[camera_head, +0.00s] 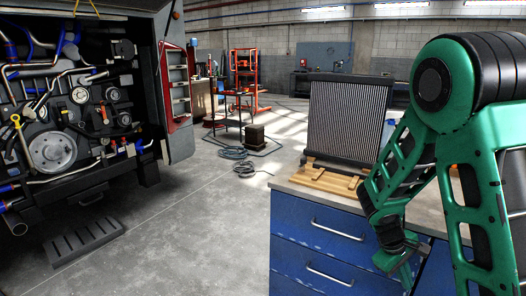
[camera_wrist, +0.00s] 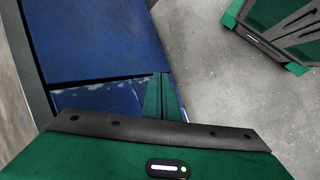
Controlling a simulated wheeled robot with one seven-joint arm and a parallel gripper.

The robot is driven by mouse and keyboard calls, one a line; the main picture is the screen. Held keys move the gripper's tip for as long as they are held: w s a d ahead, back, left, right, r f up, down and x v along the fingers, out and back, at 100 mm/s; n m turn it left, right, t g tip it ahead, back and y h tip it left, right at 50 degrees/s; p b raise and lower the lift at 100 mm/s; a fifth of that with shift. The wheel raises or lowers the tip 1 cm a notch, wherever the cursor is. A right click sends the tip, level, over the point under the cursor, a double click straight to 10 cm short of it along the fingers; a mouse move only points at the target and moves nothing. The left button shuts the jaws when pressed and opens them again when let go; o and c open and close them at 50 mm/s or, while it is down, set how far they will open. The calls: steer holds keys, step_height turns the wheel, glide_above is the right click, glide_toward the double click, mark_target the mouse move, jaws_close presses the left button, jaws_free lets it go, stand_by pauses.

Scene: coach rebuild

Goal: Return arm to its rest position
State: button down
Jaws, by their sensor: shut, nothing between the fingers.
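My green arm fills the right side of the head view, folded at its elbow with the forearm hanging down. My gripper (camera_head: 405,272) points downward in front of the blue drawer cabinet (camera_head: 318,252). In the wrist view my gripper (camera_wrist: 163,80) shows as narrow green fingers closed together, with nothing between them. It is over the edge of the blue cabinet (camera_wrist: 85,35), with grey floor to the right. I cannot tell whether it touches the cabinet.
A ribbed radiator (camera_head: 347,122) stands on wooden slats (camera_head: 325,178) on the worktop beside my arm. An open engine bay (camera_head: 65,120) is at the left. Hoses (camera_head: 240,165) lie on the floor. The middle floor (camera_head: 200,220) is mostly clear.

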steer(key=s+r+m+y, duration=0.2)
steer(key=s+r+m, duration=0.3)
steer(key=s+r, duration=0.3)
steer(key=s+r+m+y, duration=0.3)
steer(key=s+r+m, duration=0.3)
steer(key=s, duration=1.1)
step_height(320, 180, up, 3)
steer(key=shift+f+y, duration=0.2)
steer(key=shift+y, duration=0.1)
